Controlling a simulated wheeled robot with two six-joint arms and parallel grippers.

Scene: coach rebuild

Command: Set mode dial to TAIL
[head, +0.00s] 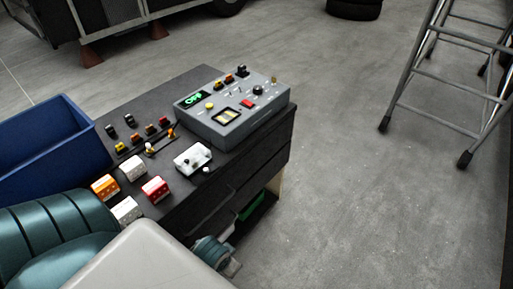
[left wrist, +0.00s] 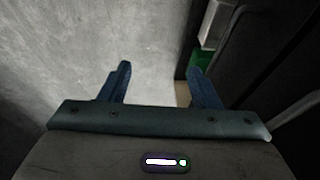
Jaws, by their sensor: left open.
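A grey control box (head: 230,125) sits on the dark top of a cabinet. It carries a black round dial (head: 258,90), a small screen with green letters that seem to read OFF (head: 194,98), a yellow button, a red switch and a gauge window. I cannot read the marks around the dial. My left gripper (left wrist: 158,84) is open and empty in the left wrist view, with floor between its blue fingers. In the head view it is low beside the cabinet, well below and apart from the box, partly hidden by my arm. My right gripper is not in view.
A blue bin (head: 50,145), several small coloured blocks and a white switch unit (head: 193,158) share the cabinet top (head: 180,85). A green item (head: 251,206) lies on the lower shelf. A metal ladder (head: 435,75) stands right; floor between is clear.

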